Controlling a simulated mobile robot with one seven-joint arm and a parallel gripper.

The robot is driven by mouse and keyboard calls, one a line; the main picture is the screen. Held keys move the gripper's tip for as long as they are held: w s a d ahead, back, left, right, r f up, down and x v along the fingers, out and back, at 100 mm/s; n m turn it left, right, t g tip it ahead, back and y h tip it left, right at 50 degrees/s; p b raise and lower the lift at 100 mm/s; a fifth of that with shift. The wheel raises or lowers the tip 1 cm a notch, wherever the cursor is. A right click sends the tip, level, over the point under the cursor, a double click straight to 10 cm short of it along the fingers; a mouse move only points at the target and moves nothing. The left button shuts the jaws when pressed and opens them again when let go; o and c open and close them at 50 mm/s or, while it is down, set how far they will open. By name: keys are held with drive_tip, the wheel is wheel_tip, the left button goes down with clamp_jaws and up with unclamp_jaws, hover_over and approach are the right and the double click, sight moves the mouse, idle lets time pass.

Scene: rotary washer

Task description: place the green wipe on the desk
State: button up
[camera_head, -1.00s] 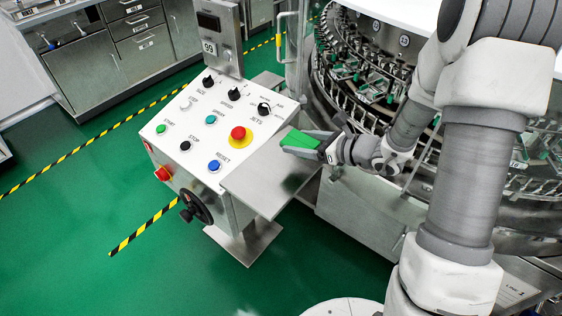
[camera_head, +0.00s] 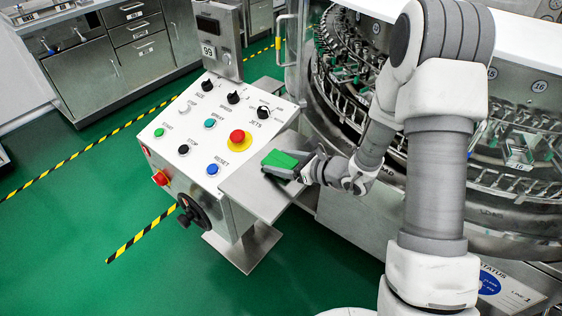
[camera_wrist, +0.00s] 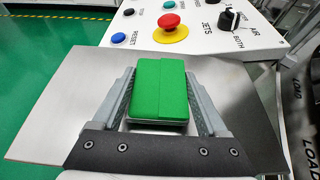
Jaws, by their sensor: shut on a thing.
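The green wipe (camera_wrist: 160,90) is a folded green block between the two fingers of my gripper (camera_wrist: 162,95) in the wrist view. In the head view the wipe (camera_head: 281,159) shows at the tip of my gripper (camera_head: 285,166). My gripper is shut on it. The desk (camera_head: 252,193) is a bare grey metal shelf beside the control panel; in the wrist view its surface (camera_wrist: 60,95) spreads out under and around the gripper. The wipe is over the desk; I cannot tell whether it touches the surface.
The white control panel (camera_head: 200,130) with knobs, coloured buttons and a red emergency stop (camera_head: 237,136) borders the desk. The rotary washer (camera_head: 345,90) stands close on the right. A black handwheel (camera_head: 195,210) juts from the panel's front. The desk's visible surface is otherwise clear.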

drive_tip(key=shift+f, duration=0.2)
drive_tip(key=o, duration=1.2)
drive_tip(key=shift+r, duration=0.15)
